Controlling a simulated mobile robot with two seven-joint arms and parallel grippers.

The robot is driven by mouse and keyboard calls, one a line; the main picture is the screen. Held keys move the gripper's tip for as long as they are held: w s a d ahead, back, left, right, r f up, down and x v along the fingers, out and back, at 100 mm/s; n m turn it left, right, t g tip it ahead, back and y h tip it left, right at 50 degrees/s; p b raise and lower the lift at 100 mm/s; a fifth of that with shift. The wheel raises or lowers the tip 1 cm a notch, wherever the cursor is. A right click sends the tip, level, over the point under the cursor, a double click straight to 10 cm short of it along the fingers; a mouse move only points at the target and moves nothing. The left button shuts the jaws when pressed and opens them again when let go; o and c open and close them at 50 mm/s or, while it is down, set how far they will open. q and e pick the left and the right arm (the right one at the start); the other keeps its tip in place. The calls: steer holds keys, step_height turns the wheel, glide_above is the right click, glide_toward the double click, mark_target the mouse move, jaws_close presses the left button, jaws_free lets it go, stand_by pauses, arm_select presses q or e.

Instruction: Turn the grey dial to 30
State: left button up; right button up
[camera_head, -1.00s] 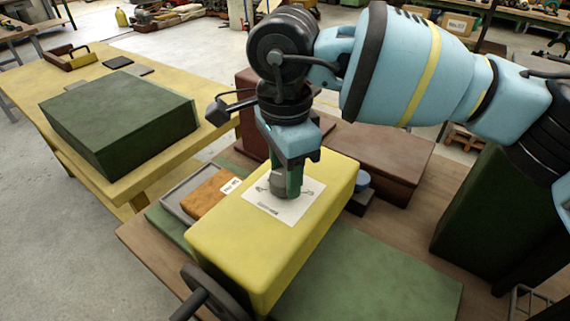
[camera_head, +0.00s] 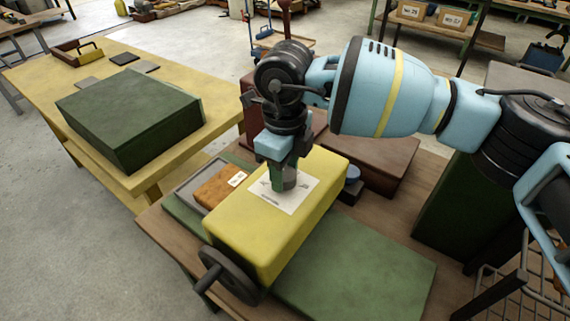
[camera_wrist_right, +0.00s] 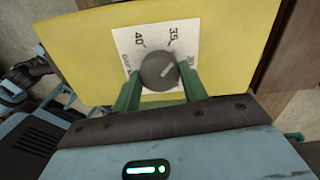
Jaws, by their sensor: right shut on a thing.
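The grey dial (camera_wrist_right: 156,73) is round and sits on a white scale plate (camera_wrist_right: 128,44) on top of a yellow box (camera_wrist_right: 75,45). In the wrist view its pale pointer mark points up and right, between the 35 and the 30. The 30 is partly covered by a finger; the 40 is at the upper left. My right gripper (camera_wrist_right: 160,84) is shut on the dial, with one green finger on each side. In the head view the right gripper (camera_head: 284,186) reaches down onto the box top, and its fingers partly hide the dial. My left gripper is not in view.
A dark handwheel (camera_head: 228,275) is on the yellow box's near side. A tray (camera_head: 190,183) with a brown labelled block lies to its left. A green mat (camera_head: 365,265) lies bare at right. A dark green box (camera_head: 130,115) stands on the yellow table (camera_head: 35,85).

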steer(key=m+p, duration=0.1)
steer(key=m, duration=0.1)
steer(key=m+p, duration=0.1)
steer(key=shift+r+m, duration=0.3)
steer(key=shift+m, duration=0.1)
steer(key=shift+m+p, duration=0.4)
steer(key=shift+f+m+p, duration=0.15)
steer(key=shift+m+p, duration=0.2)
steer(key=shift+m, duration=0.85)
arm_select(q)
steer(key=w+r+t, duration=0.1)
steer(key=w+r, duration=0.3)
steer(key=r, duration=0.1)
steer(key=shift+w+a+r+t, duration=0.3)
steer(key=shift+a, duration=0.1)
arm_select(e)
steer(key=shift+f+m, duration=0.15)
steer(key=shift+m, duration=0.95)
steer(key=o, duration=1)
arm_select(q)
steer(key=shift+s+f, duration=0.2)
arm_select(e)
steer(key=shift+r, duration=3.9)
